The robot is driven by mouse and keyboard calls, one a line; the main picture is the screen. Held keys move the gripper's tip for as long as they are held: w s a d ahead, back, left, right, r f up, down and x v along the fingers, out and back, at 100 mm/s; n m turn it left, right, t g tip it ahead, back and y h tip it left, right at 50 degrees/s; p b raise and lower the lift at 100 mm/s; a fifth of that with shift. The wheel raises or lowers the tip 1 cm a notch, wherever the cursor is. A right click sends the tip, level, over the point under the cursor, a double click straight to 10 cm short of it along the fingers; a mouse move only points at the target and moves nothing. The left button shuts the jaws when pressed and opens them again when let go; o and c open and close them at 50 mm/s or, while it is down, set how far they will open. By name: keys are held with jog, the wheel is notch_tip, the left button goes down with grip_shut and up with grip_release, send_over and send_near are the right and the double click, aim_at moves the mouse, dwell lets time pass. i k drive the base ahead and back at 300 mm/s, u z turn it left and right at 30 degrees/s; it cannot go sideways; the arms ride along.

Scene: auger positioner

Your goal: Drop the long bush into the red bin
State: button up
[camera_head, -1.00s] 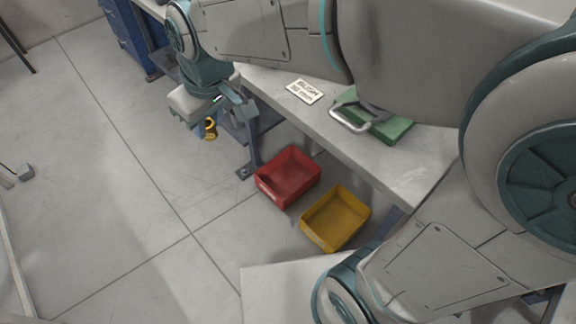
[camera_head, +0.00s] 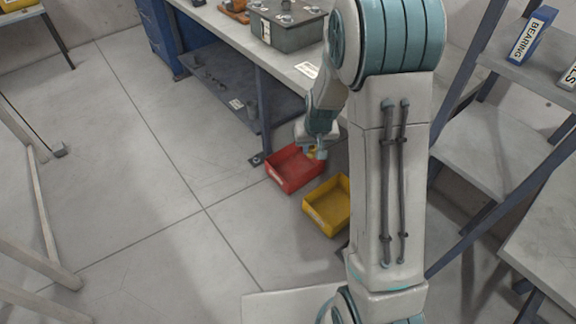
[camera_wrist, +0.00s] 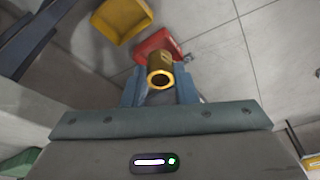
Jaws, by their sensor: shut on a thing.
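The long bush (camera_wrist: 160,72) is a brass-coloured tube with an open bore, seen in the wrist view between my fingers. My gripper (camera_wrist: 160,95) is shut on it. In the head view my gripper (camera_head: 315,153) is small and hangs at the right rim of the red bin (camera_head: 290,170), with a yellowish bit of the bush showing. The red bin sits on the floor and its visible inside looks empty. In the wrist view the red bin (camera_wrist: 158,43) shows beyond the bush, partly hidden by it.
A yellow bin (camera_head: 328,206) stands on the floor close to the red one. The workbench (camera_head: 235,35) with a grey box (camera_head: 288,25) is behind, its leg near the red bin. A shelf rack (camera_head: 490,130) is at right.

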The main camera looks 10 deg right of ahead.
aim_at(298, 172)
jog(key=u, duration=1.4)
jog(key=i, duration=2.7)
jog(key=z, duration=3.95)
